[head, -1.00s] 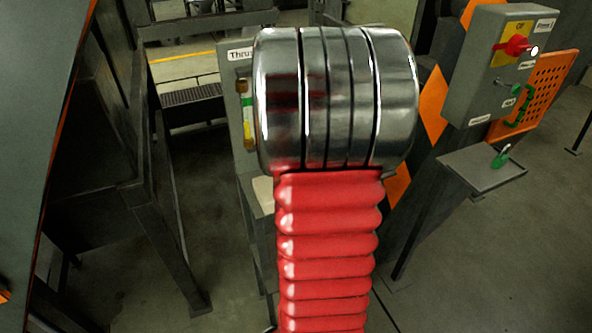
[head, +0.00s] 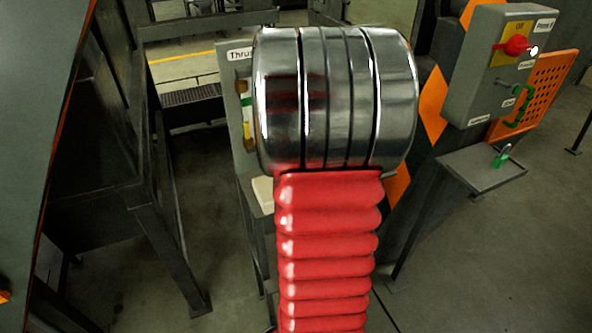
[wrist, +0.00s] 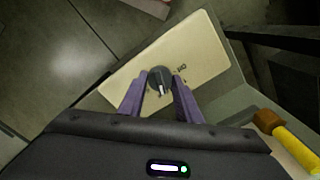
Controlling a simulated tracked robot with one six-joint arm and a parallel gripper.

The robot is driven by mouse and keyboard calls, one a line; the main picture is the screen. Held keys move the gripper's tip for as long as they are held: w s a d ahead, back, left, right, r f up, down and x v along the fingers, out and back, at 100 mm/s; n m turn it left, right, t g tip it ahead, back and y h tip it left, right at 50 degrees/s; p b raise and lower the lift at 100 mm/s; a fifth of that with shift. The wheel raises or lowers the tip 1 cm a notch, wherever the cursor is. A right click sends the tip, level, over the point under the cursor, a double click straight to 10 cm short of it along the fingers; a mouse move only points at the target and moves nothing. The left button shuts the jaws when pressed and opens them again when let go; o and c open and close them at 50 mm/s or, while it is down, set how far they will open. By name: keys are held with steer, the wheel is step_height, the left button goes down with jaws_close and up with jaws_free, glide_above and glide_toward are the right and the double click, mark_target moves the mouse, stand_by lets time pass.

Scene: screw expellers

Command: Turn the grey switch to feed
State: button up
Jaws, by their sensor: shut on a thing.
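The grey switch (wrist: 159,78) is a round dark knob on a cream plate (wrist: 205,42) in the wrist view. A pale mark on the knob points toward the bottom of the picture. Small dark lettering stands on the plate to its right, too small to read surely. My gripper (wrist: 160,86) has its two purple fingers on either side of the knob and is shut on it. In the head view, only a bit of the cream plate (head: 263,193) shows; the switch and my gripper are hidden there.
A yellow and brown part (wrist: 290,143) sits close to the right of the plate in the wrist view. In the head view, a grey control box (head: 500,70) with a red switch stands at the right, above a small shelf (head: 480,172) with a green padlock.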

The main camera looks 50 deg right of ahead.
steer(key=shift+w+a+m, duration=0.1)
steer(key=shift+a+m, duration=0.05)
steer(key=shift+m, duration=0.15)
steer(key=o, duration=1.1)
steer(key=shift+c, duration=0.2)
step_height(320, 180, up, 14)
steer(key=shift+f, duration=0.15)
stand_by(0.6)
